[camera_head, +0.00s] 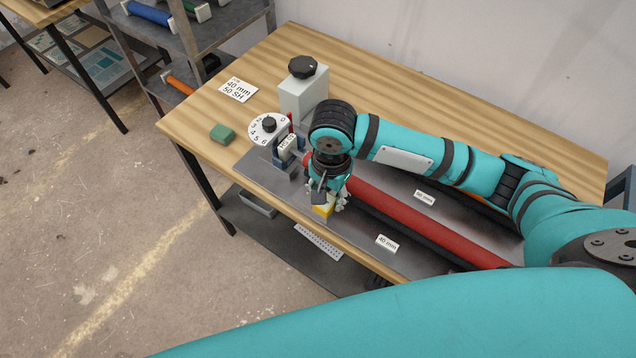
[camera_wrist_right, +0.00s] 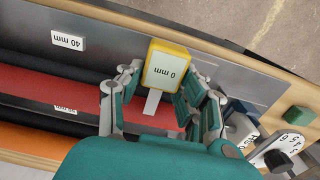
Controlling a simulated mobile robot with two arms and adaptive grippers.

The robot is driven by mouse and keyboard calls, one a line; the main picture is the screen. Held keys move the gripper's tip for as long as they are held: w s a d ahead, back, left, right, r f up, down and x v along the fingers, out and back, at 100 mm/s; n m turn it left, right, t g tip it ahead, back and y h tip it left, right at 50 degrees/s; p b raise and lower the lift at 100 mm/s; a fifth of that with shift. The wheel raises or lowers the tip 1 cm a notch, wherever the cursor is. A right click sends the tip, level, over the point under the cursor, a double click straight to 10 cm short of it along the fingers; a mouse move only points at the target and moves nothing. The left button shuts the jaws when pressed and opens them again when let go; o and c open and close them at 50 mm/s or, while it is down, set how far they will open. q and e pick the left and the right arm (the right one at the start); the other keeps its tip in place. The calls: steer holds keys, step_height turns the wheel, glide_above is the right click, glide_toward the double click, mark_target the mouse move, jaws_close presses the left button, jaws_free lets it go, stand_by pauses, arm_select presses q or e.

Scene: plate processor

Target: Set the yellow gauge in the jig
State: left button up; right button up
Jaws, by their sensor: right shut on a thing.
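The yellow gauge (camera_head: 323,211) is a small yellow-framed block in my right gripper (camera_head: 328,202), near the front edge of the metal plate. In the right wrist view the gauge (camera_wrist_right: 166,66) has a pale face reading "0 mm", upside down. The fingers sit on either side of it, and a pale strip (camera_wrist_right: 152,102) shows below it. I cannot tell whether the gauge touches the plate. No part is clearly marked as the jig; a dark blue holder with a white block (camera_head: 287,148) stands at the plate's left end. My left gripper is out of view.
A numbered dial (camera_head: 268,128), grey box with black knob (camera_head: 300,92), green block (camera_head: 222,133) and "40 mm 50 SH" card (camera_head: 238,90) are on the wooden table (camera_head: 190,110).

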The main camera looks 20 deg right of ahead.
steer(key=w, duration=0.4)
steer(key=shift+w+a+f, duration=0.15)
steer(key=shift+w+a, duration=0.2)
steer(key=shift+w+f, duration=0.1)
steer(key=shift+w, duration=0.05)
step_height(320, 180, down, 3)
steer(key=shift+p, duration=0.7)
steer(key=shift+f, duration=0.2)
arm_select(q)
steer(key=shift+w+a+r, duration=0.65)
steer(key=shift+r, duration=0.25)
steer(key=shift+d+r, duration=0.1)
arm_select(e)
steer(key=shift+f, duration=0.25)
steer(key=o, duration=1.2)
steer(key=shift+f, duration=0.1)
steer(key=shift+c, duration=0.2)
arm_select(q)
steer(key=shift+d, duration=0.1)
